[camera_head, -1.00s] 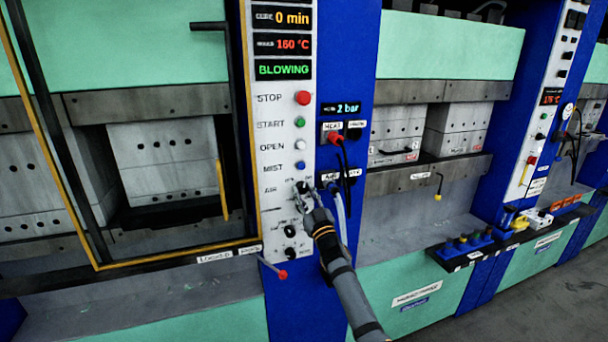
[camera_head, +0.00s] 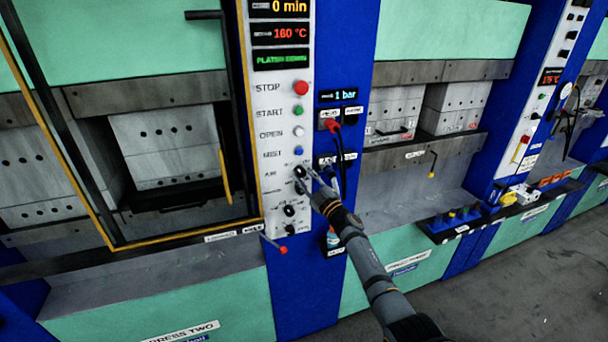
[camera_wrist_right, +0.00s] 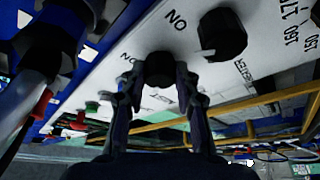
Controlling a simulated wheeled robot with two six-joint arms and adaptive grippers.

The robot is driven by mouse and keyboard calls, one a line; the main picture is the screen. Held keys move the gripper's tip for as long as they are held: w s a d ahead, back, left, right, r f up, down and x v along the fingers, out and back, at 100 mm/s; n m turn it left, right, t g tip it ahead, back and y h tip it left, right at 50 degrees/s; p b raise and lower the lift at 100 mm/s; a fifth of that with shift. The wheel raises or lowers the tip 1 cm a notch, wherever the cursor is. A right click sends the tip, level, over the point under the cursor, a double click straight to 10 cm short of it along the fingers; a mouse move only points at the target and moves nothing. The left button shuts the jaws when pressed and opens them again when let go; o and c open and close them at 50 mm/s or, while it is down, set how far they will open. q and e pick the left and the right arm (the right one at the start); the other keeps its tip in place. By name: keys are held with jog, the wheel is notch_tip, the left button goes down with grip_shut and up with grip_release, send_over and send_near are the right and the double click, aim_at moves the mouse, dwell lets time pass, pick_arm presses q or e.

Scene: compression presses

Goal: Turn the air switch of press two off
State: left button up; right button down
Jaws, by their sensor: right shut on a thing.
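The control panel (camera_head: 270,130) of press two stands in the middle of the head view, with a "PRESS TWO" label (camera_head: 180,332) low on the press. The air switch (camera_head: 299,172) is a black rotary knob beside the "AIR" label, below the blue MIST button. My right gripper (camera_head: 303,180) reaches in from the lower right and is shut on this knob. In the right wrist view the black knob (camera_wrist_right: 159,68) sits between my two fingers, which partly cover the lettering around it. I cannot tell clearly where its pointer stands. My left gripper is not in view.
A second black knob (camera_head: 290,211) sits just below; the wrist view also shows a neighbouring knob (camera_wrist_right: 222,35). A red-tipped lever (camera_head: 283,249) juts out under the panel. Hoses (camera_head: 341,150) hang at its right. A tool shelf (camera_head: 460,226) lies further right.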

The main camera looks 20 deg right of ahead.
dwell(0.4)
jog(key=c, duration=1)
grip_release()
jog(key=shift+s+f, duration=0.1)
jog(key=shift+s, duration=0.1)
jog(key=v, duration=1.1)
jog(key=shift+s+d, duration=0.15)
jog(key=shift+s, duration=0.15)
